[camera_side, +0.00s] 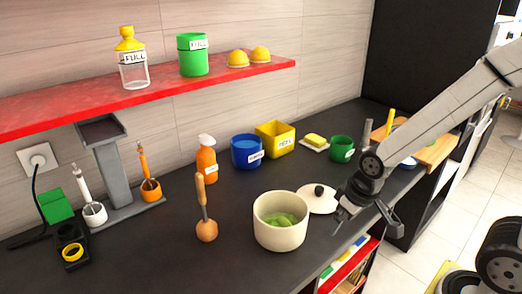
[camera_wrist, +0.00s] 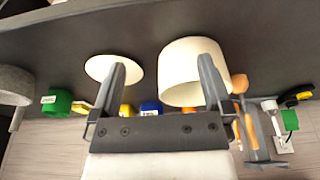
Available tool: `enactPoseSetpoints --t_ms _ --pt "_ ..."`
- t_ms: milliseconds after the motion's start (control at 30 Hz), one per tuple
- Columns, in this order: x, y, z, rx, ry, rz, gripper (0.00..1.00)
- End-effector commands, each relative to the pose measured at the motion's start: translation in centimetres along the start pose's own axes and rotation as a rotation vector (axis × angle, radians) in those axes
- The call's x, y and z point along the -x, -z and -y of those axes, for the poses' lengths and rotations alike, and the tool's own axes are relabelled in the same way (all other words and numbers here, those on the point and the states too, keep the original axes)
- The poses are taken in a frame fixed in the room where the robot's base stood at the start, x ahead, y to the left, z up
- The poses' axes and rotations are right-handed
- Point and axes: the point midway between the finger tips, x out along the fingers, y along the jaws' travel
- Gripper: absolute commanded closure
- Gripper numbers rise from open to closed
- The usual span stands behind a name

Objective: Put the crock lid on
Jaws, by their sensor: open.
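The cream crock (camera_side: 281,232) stands upright and uncovered near the front of the dark counter, with green contents showing inside. The white lid (camera_side: 313,202) with its dark knob lies on the counter just behind and right of the crock. In the wrist view the lid (camera_wrist: 100,66) is at left and the crock (camera_wrist: 180,75) is right of centre. My gripper (camera_side: 369,224) is open and empty, to the right of the lid near the counter's front edge. In the wrist view my gripper (camera_wrist: 161,63) has one finger overlapping the lid and the other overlapping the crock; contact cannot be told.
An orange bottle (camera_side: 206,163), blue pot (camera_side: 246,152), yellow bin (camera_side: 275,139), butter dish (camera_side: 315,143) and green mug (camera_side: 342,149) line the back. A red shelf (camera_side: 200,88) hangs above.

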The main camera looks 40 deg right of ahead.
Motion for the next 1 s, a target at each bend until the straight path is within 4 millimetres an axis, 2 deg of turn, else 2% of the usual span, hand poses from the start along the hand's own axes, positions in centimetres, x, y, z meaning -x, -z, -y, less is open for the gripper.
enactPoseSetpoints --t_ms 33,67,367,567,767,1000 --pt "0.0 0.0 0.0 0.000 0.000 0.000 0.13" --pt "0.0 0.0 0.0 0.000 0.000 0.000 0.19" --pt "0.0 0.0 0.0 -0.002 0.000 0.000 0.19" --pt "-0.1 0.8 -0.3 -0.067 -0.003 0.007 0.19" --pt "-0.4 3.0 -1.3 -0.276 -0.013 0.031 0.19" --pt "-1.1 6.8 -3.5 -0.655 -0.040 0.071 0.19"
